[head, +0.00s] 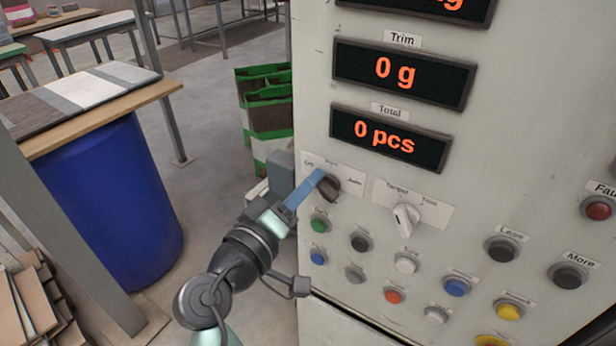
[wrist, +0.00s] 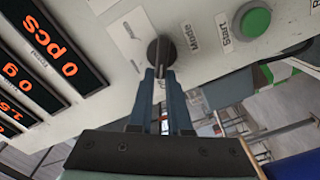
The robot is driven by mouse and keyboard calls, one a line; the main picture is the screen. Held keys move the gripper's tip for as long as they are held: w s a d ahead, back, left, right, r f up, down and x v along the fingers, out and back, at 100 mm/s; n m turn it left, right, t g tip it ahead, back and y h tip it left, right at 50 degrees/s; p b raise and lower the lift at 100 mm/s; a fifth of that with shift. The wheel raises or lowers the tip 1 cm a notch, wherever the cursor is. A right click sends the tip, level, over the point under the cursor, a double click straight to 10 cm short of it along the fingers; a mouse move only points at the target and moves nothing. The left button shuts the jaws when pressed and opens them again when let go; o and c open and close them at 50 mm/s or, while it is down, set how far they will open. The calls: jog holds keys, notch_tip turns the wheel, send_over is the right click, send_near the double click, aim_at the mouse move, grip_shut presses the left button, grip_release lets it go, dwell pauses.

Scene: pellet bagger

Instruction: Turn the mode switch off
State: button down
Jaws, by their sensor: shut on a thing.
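The mode switch is a dark rotary knob (head: 331,188) on the pale control panel, on a white label plate below the Total display. It also shows in the wrist view (wrist: 158,48), beside the word "Mode". My gripper (head: 320,178) reaches it from the lower left. In the wrist view the blue fingers of my gripper (wrist: 161,72) are closed on the knob's grip. The fingers hide part of the knob and label in the head view, so I cannot tell which position it points to.
A pale selector (head: 405,218) is just right of the mode switch. A green button (head: 320,223) sits close below my fingers, with several more buttons around. Left of the panel are green-and-white bags (head: 268,120) and a blue drum (head: 110,205).

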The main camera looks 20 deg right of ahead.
jog(key=shift+s+d+f+n+g, duration=0.2)
jog(key=shift+d+f+n+g, duration=0.15)
jog(key=shift+f, duration=0.25)
jog(key=c, duration=1)
grip_release()
jog(key=shift+s+r, duration=0.1)
jog(key=shift+o, duration=0.7)
jog(key=shift+r, duration=0.25)
jog(key=shift+r, duration=0.2)
jog(key=shift+w+f, duration=0.1)
jog(key=shift+w, duration=0.1)
